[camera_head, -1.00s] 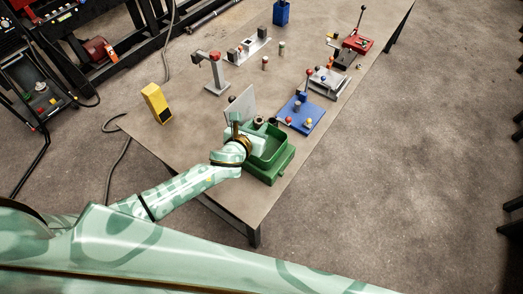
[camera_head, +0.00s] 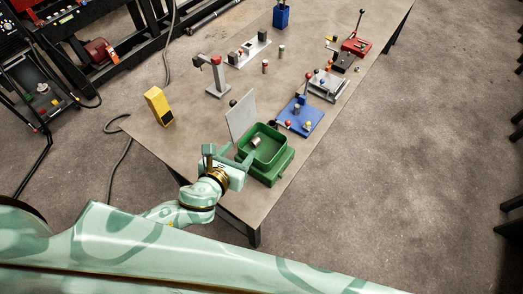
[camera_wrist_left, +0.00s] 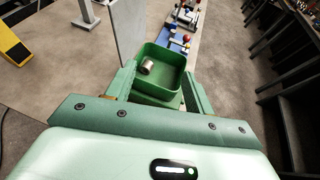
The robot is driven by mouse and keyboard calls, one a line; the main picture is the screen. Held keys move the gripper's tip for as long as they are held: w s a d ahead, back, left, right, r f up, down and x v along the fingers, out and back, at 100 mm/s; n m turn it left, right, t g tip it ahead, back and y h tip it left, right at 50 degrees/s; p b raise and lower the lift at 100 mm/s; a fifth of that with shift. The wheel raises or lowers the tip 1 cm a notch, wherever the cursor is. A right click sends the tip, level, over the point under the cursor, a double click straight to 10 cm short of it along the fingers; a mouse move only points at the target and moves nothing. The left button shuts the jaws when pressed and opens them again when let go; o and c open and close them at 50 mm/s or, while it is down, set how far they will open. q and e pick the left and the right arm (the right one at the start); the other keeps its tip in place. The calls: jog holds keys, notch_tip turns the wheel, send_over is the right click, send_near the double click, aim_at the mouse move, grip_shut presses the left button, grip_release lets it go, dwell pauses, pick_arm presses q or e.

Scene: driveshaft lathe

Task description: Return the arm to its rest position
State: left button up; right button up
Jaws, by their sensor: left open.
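My left gripper (camera_head: 231,156) is at the near left corner of the table (camera_head: 190,148), just short of the green bin (camera_head: 283,163). It is open and empty; its two fingers (camera_wrist_left: 158,86) point toward the bin in the left wrist view. A short metal cylinder (camera_head: 256,141) lies in the bin, near its left wall; it also shows in the left wrist view (camera_wrist_left: 147,67), apart from the fingers. My right gripper is out of sight.
A grey upright plate (camera_head: 241,114) stands just behind the bin's left side. A blue fixture (camera_head: 311,121) is beyond the bin. A yellow block (camera_head: 157,106) stands near the table's left edge. Open floor (camera_head: 380,200) lies to the right.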

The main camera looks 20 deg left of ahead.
pick_arm(q)
jog(key=v, duration=0.3)
jog(key=shift+r, duration=0.1)
dwell(0.3)
